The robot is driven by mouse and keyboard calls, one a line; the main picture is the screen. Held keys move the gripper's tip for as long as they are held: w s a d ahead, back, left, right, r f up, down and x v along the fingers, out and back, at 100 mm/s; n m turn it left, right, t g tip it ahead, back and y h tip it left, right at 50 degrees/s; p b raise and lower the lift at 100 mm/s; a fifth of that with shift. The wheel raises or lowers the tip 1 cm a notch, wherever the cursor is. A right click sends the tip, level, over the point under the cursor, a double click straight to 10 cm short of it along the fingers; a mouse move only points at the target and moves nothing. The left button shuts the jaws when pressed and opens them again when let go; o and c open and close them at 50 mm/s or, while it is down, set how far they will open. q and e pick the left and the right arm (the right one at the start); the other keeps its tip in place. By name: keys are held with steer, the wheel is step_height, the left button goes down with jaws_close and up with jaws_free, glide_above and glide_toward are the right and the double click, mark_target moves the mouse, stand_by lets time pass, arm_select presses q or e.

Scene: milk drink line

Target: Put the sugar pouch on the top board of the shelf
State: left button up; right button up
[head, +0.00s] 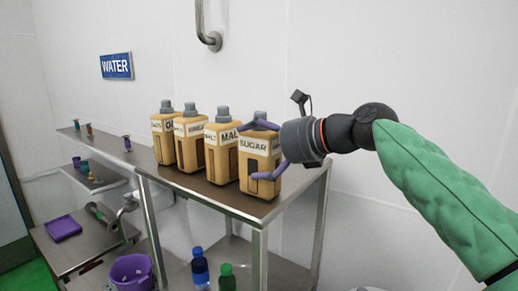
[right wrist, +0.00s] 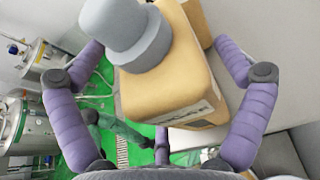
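The sugar pouch (head: 258,163) is a tan block-shaped pouch with a grey cap and a "SUGAR" label. It stands upright on the top board (head: 215,190) of the shelf, at the right end of a row of similar pouches. My right gripper (head: 264,150) reaches in from the right, with its purple fingers on either side of the pouch. In the right wrist view the pouch (right wrist: 165,95) lies between the spread fingers, with a gap beside the left finger. Its lower part is partly hidden by a finger in the head view. My left gripper is not in view.
Three similar pouches (head: 189,142) stand close to its left on the board. Below are a purple bucket (head: 131,271), a blue bottle (head: 200,267) and a green bottle (head: 227,276). A wall pipe (head: 208,38) hangs above. The front left corner of the board is bare.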

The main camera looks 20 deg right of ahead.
steer(key=shift+d+r, duration=0.1)
steer(key=shift+r, duration=0.1)
steer(key=b+v, duration=0.1)
steer(key=v, duration=1.1)
steer(key=shift+b, duration=0.4)
